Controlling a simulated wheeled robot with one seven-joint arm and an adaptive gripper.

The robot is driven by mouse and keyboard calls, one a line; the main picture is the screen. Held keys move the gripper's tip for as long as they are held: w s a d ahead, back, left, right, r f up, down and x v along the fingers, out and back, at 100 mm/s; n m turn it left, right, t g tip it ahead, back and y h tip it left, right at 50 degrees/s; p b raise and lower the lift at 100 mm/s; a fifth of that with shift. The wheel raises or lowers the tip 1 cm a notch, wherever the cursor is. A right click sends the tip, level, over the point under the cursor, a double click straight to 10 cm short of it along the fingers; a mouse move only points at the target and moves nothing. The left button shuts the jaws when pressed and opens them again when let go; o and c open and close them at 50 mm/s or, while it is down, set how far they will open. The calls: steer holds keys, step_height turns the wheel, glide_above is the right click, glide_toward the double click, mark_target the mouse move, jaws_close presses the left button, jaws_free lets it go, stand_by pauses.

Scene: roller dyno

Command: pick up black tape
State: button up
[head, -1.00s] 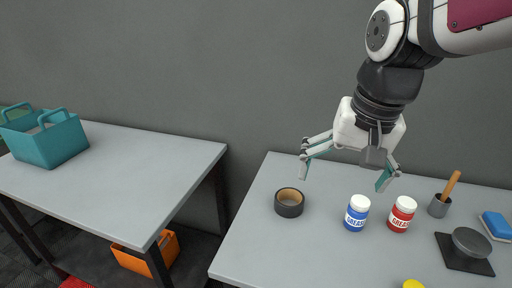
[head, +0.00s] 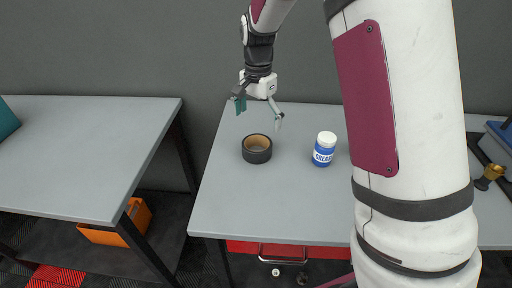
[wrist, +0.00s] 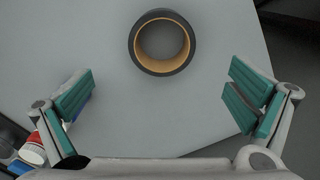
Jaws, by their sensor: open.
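The black tape (head: 257,155) is a roll with a tan inner core, lying flat on the grey table (head: 225,205) on the right. In the wrist view the black tape (wrist: 136,43) lies at the top middle, beyond the fingertips and roughly centred between them. My gripper (head: 259,108) is open and empty, behind and above the tape in the head view. In the wrist view my gripper (wrist: 160,98) shows its teal pads spread wide apart, not touching the tape.
A blue grease jar (head: 324,150) with a white lid stands right of the tape. My arm hides much of the table's right side. Another grey table (head: 90,150) stands at left, with an orange bin (head: 130,222) below. A red drawer (head: 275,252) is under the right table.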

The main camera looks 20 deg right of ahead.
step_height(320, 180, down, 11)
steer(key=shift+w+a+r, duration=0.1)
steer(key=shift+r, duration=0.05)
steer(key=c, duration=1.3)
